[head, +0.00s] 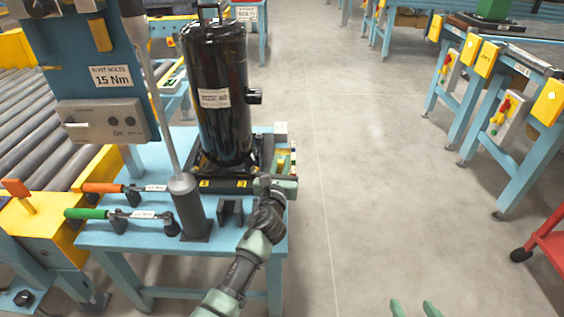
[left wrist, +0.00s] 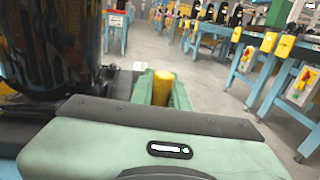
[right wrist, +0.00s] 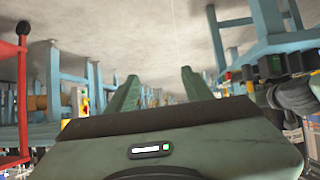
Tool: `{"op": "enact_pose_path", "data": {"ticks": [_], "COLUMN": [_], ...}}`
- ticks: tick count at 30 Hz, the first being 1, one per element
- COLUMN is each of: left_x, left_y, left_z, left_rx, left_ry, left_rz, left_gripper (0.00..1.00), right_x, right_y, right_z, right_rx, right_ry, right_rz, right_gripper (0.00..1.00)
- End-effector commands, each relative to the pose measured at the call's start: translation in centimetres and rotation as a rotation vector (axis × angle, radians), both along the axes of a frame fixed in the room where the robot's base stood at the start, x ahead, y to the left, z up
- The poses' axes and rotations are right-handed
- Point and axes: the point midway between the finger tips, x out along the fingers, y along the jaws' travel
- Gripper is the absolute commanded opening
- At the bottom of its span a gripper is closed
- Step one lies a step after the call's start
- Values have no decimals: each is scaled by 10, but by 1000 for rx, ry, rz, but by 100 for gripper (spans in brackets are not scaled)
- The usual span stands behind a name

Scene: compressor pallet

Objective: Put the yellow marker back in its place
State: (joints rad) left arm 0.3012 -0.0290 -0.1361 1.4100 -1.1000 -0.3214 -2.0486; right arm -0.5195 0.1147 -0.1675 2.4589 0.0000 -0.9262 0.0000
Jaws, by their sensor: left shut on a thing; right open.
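The yellow marker (left wrist: 163,86) shows in the left wrist view as a short yellow cylinder standing between the fingers of my left gripper (left wrist: 162,90), which is shut on it. In the head view my left gripper (head: 284,165) is at the right edge of the blue bench, just right of the black compressor's base. The marker cannot be made out clearly there. My right gripper (head: 414,308) is open and empty over the floor at the bottom of the head view; its spread fingers also show in the right wrist view (right wrist: 158,92). I cannot tell which spot is the marker's place.
The black compressor (head: 217,95) stands upright on the blue bench (head: 150,236). An orange-handled tool (head: 102,187) and a green-handled tool (head: 87,213) lie at the left. A grey post (head: 187,205) rises in front. Roller conveyor (head: 35,120) is left; open floor (head: 385,200) is right.

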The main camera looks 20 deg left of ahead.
Motion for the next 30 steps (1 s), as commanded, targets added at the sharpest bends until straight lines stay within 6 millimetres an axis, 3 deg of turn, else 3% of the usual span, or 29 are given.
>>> {"op": "enact_pose_path", "data": {"ticks": [30], "left_x": [0], "left_y": [0], "left_z": [-5], "left_rx": [0], "left_ry": [0], "left_rz": [0], "left_gripper": [0], "right_x": [12], "right_y": [6], "right_z": [15], "right_rx": [23], "right_ry": [-95], "right_rz": [7], "right_gripper": [51]}}
